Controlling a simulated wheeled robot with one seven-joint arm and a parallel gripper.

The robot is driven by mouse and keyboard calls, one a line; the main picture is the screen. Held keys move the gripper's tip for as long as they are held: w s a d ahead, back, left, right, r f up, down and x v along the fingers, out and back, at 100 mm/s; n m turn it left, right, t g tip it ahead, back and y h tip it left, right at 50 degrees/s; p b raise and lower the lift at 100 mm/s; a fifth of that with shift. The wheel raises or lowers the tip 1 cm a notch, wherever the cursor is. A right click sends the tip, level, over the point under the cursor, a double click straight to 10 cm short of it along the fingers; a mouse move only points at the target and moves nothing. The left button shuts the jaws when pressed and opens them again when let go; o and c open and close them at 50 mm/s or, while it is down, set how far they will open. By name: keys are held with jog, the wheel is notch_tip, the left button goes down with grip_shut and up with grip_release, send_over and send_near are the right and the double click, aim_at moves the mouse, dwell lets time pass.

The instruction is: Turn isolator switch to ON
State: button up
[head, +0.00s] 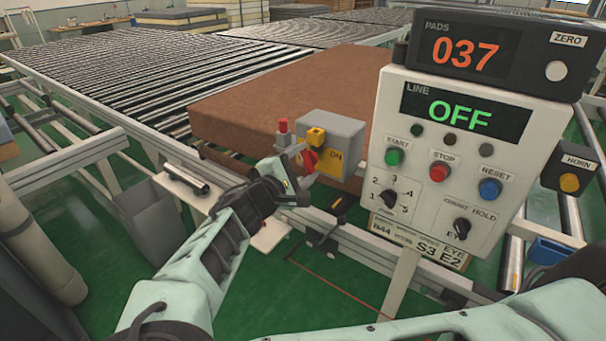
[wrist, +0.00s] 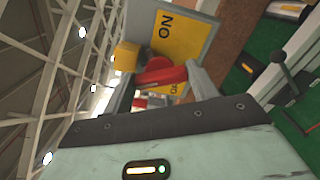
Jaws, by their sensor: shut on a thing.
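The isolator switch is a grey box (head: 338,132) with a yellow plate (head: 340,160) marked ON, mounted at the conveyor's edge in the head view. Its red handle (head: 308,160) sits at the front of the box. In the wrist view the red handle (wrist: 162,75) lies between the two fingers of my gripper (wrist: 160,82), which is shut on it. The yellow plate (wrist: 182,40) behind it shows ON at its upper part; lettering lower down is partly hidden by the handle and fingers. A yellow block (wrist: 126,56) stands beside the handle.
The control panel (head: 400,140) to the right shows LINE OFF, with a PADS display (head: 425,50) reading 037 above. A brown mattress (head: 260,90) lies on the roller conveyor (head: 120,75) behind the switch. A grey bin (head: 150,222) stands at left; green floor lies below.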

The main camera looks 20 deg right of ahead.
jog(key=m+b, duration=0.4)
jog(key=m, duration=0.1)
jog(key=shift+f, duration=0.15)
jog(key=shift+m+b, duration=0.3)
dwell(0.3)
jog(key=o, duration=1)
